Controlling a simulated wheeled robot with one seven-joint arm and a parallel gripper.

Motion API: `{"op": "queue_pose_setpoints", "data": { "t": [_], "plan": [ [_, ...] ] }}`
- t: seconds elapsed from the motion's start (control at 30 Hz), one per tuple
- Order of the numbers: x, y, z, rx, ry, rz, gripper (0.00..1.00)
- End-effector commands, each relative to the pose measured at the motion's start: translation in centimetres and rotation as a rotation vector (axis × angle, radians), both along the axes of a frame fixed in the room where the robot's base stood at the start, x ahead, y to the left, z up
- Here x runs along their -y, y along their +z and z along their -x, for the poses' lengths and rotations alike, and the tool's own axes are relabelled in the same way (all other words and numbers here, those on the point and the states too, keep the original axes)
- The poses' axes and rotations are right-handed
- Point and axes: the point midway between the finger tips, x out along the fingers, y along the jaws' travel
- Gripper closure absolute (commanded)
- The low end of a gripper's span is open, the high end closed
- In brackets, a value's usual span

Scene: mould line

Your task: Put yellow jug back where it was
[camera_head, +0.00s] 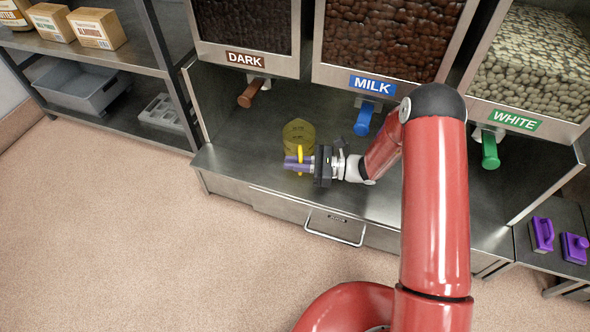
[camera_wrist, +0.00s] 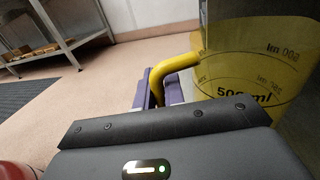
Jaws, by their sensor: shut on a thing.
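The yellow jug (camera_head: 298,133) is see-through yellow and stands upright at the counter, below and between the DARK and MILK dispensers. In the wrist view the jug (camera_wrist: 262,75) fills the right side, with its "500 ml" marks showing and its yellow handle toward my fingers. My gripper (camera_head: 298,163), with purple fingers, is shut on the jug's handle from the front. I cannot tell whether the jug's base touches the counter. The inside of the jug is not clear.
The steel counter (camera_head: 225,168) has free room left of the jug. Brown (camera_head: 252,93), blue (camera_head: 365,118) and green (camera_head: 489,150) dispenser levers hang above it. A drawer handle (camera_head: 335,230) sticks out below. Purple tools (camera_head: 541,235) lie at right; a shelf (camera_head: 120,60) stands at left.

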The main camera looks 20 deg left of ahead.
Motion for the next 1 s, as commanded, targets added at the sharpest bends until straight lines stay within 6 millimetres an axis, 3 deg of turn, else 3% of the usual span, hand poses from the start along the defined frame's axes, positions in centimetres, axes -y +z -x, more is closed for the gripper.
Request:
{"op": "queue_pose_setpoints", "data": {
  "t": [0.2, 0.57, 0.6, 0.77, 1.0],
  "plan": [
    [0.0, -3.1, 0.1, -0.002, 0.002, 0.000, 1.00],
    [0.1, -3.5, 0.0, 0.000, 0.000, -0.001, 1.00],
    [0.1, -3.5, 0.0, -0.001, 0.000, 0.000, 0.88],
    [0.1, -3.4, 0.0, -0.001, 0.001, 0.000, 0.67],
    [0.1, -3.4, 0.0, -0.001, 0.001, 0.000, 0.67]
  ]
}}
